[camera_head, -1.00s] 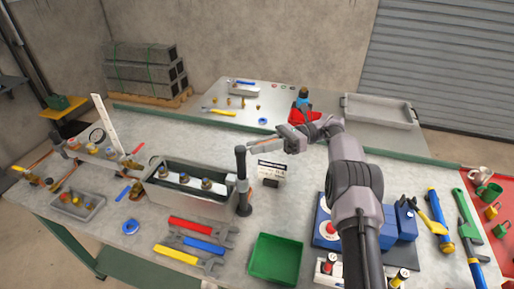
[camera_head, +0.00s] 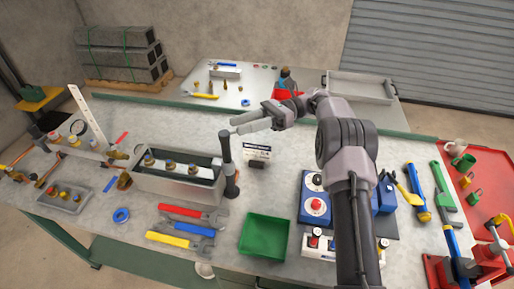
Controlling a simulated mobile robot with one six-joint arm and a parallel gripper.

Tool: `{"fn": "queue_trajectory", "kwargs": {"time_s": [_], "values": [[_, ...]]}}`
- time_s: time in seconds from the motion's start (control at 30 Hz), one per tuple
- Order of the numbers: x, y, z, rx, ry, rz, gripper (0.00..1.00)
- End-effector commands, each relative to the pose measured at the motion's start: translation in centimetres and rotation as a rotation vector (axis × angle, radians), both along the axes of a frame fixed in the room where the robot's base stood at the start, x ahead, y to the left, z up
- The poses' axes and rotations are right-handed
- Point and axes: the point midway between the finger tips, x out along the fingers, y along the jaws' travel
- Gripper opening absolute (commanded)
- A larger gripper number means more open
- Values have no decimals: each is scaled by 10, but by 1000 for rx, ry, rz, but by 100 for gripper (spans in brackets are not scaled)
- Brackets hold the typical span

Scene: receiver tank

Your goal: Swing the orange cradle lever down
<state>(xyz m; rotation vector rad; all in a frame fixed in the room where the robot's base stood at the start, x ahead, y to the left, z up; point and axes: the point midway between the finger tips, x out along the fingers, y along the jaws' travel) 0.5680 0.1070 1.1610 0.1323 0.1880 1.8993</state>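I cannot make out for certain which thing is the orange cradle lever. Thin orange-red bars (camera_head: 47,171) stand slanted among the fittings at the far left of the bench. A small red stand (camera_head: 287,94) with a dark bottle (camera_head: 285,77) is partly hidden behind my wrist. My gripper (camera_head: 236,126) is above the bench, pointing left, close to the top of a dark upright post (camera_head: 229,165). Its two fingers look apart with nothing visible between them. I cannot tell whether it touches the post.
A grey open box (camera_head: 181,188) with several brass-topped fittings stands left of the post. A green tray (camera_head: 265,235), wrenches (camera_head: 190,212) and a blue unit (camera_head: 316,204) lie in front. A small white sign (camera_head: 257,153) stands right of the post. Bare bench lies behind the box.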

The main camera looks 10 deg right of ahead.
Motion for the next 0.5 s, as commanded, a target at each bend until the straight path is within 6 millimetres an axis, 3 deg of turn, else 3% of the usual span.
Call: {"fn": "queue_trajectory", "kwargs": {"time_s": [0.27, 0.5], "values": [[-49, -9, 8, 1, 2, -1, 38], [-105, -19, 13, 1, 0, 0, 38]]}}
